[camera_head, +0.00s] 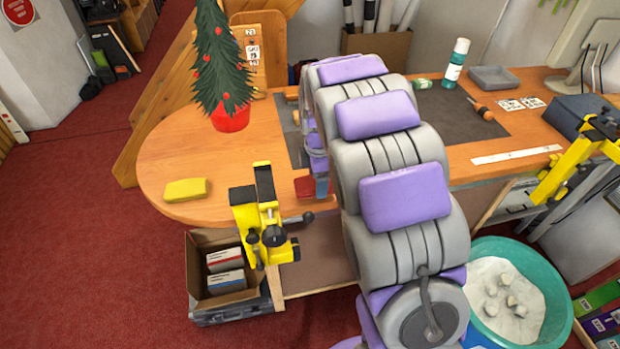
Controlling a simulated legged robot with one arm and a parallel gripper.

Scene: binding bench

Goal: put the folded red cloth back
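The folded red cloth (304,187) lies near the front edge of the wooden table, just right of the yellow clamp. Its right part is hidden by my arm's end. My gripper (321,186) points down at the cloth's right side, and only a narrow part of it shows beside my large grey and purple arm. I cannot tell whether its fingers touch the cloth, or whether they are open or shut.
A yellow clamp (262,215) stands up at the table's front edge. A yellow folded cloth or sponge (186,189) and a small tree in a red pot (231,117) are left. A dark mat (462,118) with a bottle (456,63) is right. The left tabletop is mostly clear.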

